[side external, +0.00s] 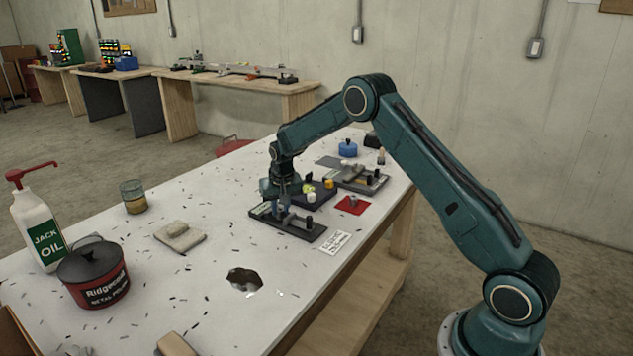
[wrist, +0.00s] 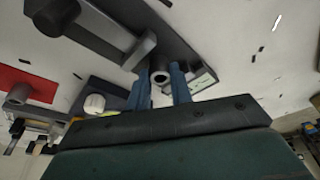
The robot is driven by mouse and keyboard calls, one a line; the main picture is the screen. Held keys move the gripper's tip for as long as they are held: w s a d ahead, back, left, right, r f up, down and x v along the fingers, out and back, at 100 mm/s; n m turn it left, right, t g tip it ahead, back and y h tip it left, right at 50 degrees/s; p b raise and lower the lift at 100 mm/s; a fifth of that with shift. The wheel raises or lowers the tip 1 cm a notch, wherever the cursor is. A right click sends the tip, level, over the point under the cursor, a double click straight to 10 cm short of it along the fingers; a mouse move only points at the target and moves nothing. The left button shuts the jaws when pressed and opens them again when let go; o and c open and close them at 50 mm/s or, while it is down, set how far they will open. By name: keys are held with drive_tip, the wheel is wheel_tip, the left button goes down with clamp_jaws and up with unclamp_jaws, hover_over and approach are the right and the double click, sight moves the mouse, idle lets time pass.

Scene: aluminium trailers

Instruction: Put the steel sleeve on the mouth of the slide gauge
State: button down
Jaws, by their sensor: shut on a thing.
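A grey hollow ring, which looks like the steel sleeve (wrist: 160,76), is between the two blue fingers of my gripper (wrist: 163,84). In the wrist view it is right by the end block of the slide gauge (wrist: 118,32), a grey bar on a dark base. I cannot tell whether sleeve and gauge touch. In the side external view my gripper (side external: 284,204) is low over the left part of the gauge's dark base (side external: 303,230). The sleeve is not clearly visible there, and my fingers hide part of the gauge.
A red mat (side external: 360,211) with a grey cylinder (wrist: 18,94) lies beside the gauge. A dark block with white and yellow knobs (side external: 328,184) and another fixture (side external: 365,180) stand behind. A white label (side external: 335,243) lies in front.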

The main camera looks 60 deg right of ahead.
drive_tip(key=c, duration=1.5)
unclamp_jaws()
drive_tip(key=shift+v, duration=6.15)
drive_tip(key=shift+r, duration=0.1)
